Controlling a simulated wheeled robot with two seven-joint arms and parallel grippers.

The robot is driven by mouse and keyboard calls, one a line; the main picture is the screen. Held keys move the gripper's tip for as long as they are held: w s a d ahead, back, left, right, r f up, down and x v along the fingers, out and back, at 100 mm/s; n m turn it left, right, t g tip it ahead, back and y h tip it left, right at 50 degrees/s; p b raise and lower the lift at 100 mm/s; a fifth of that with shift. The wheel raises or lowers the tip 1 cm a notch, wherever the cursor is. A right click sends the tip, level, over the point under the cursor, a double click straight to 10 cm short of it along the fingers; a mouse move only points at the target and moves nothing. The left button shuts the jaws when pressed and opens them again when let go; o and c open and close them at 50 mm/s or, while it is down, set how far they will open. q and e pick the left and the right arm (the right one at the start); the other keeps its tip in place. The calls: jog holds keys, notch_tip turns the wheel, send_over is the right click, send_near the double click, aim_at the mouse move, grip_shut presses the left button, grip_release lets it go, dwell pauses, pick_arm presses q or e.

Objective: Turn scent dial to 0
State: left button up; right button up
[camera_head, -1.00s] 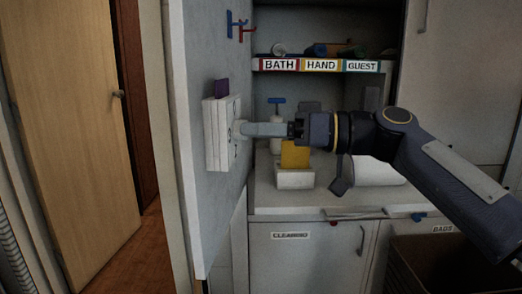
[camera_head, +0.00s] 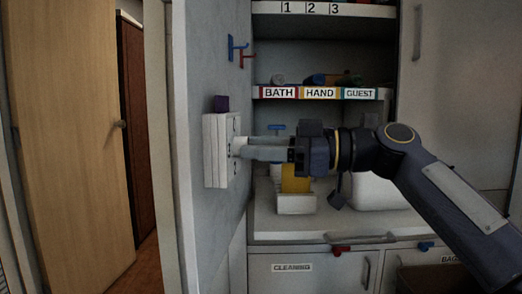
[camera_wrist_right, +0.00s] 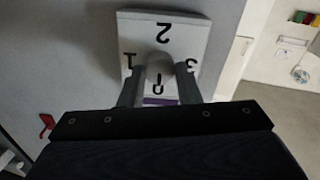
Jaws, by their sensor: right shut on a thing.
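The scent dial is a white box (camera_head: 213,150) fixed to the grey panel at left of centre. In the right wrist view its face (camera_wrist_right: 190,35) carries the numbers 1, 2, 3 and 0, with the 0 nearest my gripper. My right gripper (camera_head: 247,150) is shut on the dial's pale round knob (camera_wrist_right: 160,68), with one finger on each side. The fingers and knob partly cover the face, and I cannot tell which number the knob points to. My left gripper is not in view.
Blue (camera_head: 235,48) and red (camera_head: 246,58) hooks sit on the panel above the dial. Behind my right arm are a shelf labelled BATH, HAND, GUEST (camera_head: 319,93) and a counter (camera_head: 275,228) with a yellow-and-white item (camera_head: 296,203). A wooden door (camera_head: 70,150) is at left.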

jog(key=shift+f, duration=0.1)
jog(key=o, duration=1)
jog(key=d, duration=0.2)
jog(key=s+d, duration=0.1)
jog(key=d, duration=0.4)
jog(key=shift+s+d, duration=0.15)
jog(key=shift+d, duration=0.2)
